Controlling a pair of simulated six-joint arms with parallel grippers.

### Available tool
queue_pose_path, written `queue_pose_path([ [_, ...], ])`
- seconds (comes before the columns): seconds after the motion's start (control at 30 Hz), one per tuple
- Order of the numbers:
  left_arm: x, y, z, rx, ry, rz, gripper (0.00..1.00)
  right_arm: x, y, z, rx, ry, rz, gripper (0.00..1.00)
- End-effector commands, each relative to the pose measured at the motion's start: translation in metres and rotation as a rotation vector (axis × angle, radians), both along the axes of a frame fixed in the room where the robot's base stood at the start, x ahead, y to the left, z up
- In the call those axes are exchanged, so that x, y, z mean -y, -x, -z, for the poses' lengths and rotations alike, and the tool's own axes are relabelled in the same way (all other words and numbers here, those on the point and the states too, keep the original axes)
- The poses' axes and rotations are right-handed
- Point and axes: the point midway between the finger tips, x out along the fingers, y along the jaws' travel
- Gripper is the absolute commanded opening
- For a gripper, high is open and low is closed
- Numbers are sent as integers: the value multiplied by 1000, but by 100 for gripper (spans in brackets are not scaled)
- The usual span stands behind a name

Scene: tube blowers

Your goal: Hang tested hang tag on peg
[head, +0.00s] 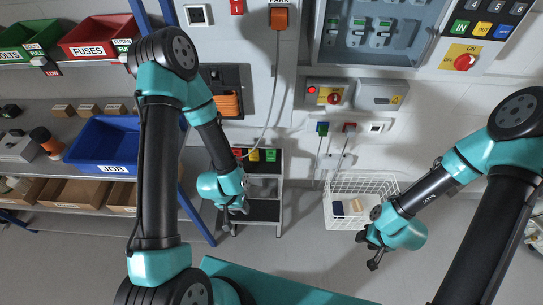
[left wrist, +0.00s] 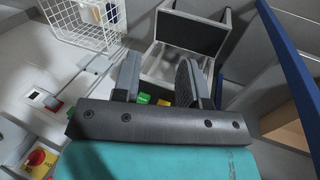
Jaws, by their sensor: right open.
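I cannot pick out a hang tag or its peg for certain in either view. My left gripper (head: 236,212) is in front of the small grey shelf stand (head: 264,190). In the left wrist view its two fingers (left wrist: 158,62) stand well apart, with nothing visible held between them. My right gripper (head: 372,252) is open and empty, low at the right, in front of the white wire basket (head: 345,221). Small red, yellow and green pieces (head: 255,155) sit at the top of the stand; some green and yellow shows past the left fingers.
A blue JOB bin (head: 102,170) and a red FUSES bin (head: 98,50) are on the left racking, behind a blue upright. An orange plug (head: 279,18) hangs a cable down the wall. A switch panel (head: 325,96) is above the basket. The floor between the grippers is clear.

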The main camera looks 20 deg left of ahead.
Motion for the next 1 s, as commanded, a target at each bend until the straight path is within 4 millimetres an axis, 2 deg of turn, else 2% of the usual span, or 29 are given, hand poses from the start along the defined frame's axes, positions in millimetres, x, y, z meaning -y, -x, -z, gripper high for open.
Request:
queue_pose_path([
  [0.27,0,0,0,0,0,0,39,0,0,0,0,0,0,43],
  [0.73,0,0,0,0,0,0,82,0,0,0,0,0,0,43],
  [1.0,0,-1,1,1,0,-7,83,0,0,0,0,0,0,43],
])
